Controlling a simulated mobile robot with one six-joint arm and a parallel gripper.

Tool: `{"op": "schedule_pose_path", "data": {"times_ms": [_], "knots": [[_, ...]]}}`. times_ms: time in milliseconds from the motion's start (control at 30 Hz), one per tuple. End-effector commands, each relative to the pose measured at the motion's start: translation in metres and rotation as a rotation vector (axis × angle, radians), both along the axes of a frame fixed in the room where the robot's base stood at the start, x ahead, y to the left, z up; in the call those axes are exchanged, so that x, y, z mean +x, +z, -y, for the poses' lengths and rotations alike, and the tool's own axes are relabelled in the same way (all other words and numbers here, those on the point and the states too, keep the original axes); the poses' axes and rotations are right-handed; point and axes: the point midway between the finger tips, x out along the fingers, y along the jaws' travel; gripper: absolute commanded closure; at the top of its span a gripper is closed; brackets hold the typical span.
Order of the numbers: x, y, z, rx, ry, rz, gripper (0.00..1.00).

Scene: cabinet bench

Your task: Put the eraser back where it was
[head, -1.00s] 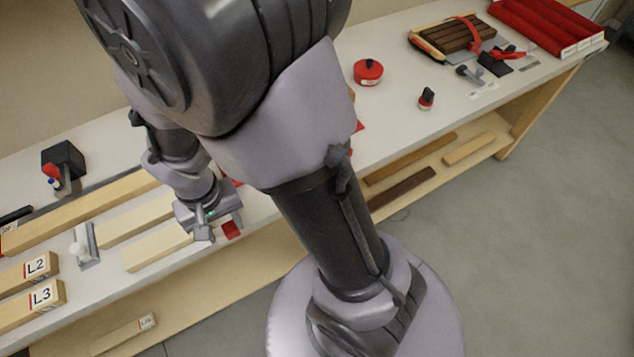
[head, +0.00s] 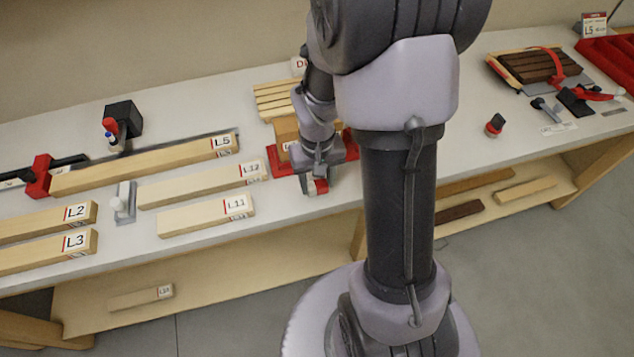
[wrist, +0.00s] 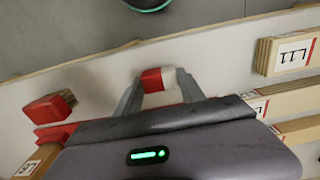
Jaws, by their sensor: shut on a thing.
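The eraser is a small block with a red part and a pale part. My gripper (wrist: 160,82) is shut on the eraser (wrist: 153,80) in the wrist view, with one finger on each side. In the head view the gripper (head: 312,182) and the red of the eraser (head: 321,186) show near the bench's front edge, right of the L11 plank. I cannot tell whether the eraser touches the bench top. My arm hides part of the bench behind it.
The L11 plank (head: 205,214) and the L12 plank (head: 200,184) lie to the left. A red holder (head: 275,160) with a wooden block stands close behind the gripper. A small black-and-red object (head: 495,125) stands to the right. The bench top around that is clear.

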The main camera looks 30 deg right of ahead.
Motion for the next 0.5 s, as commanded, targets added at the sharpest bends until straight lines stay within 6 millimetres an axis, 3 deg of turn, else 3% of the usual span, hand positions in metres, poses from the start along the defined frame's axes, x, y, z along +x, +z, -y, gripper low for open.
{"op": "schedule_pose_path", "data": {"times_ms": [200,233,300,333,500], "knots": [[0.0001,-0.0034,-0.0002,0.0,0.0,0.0,0.98],[0.0001,-0.0022,-0.0002,0.0,0.0,0.0,0.48],[0.0001,-0.0017,-0.0002,0.0,0.0,0.0,0.34],[0.0001,-0.0016,-0.0002,0.0,0.0,0.0,0.32],[0.0,-0.0016,-0.0003,0.0,0.0,0.0,0.32]]}}
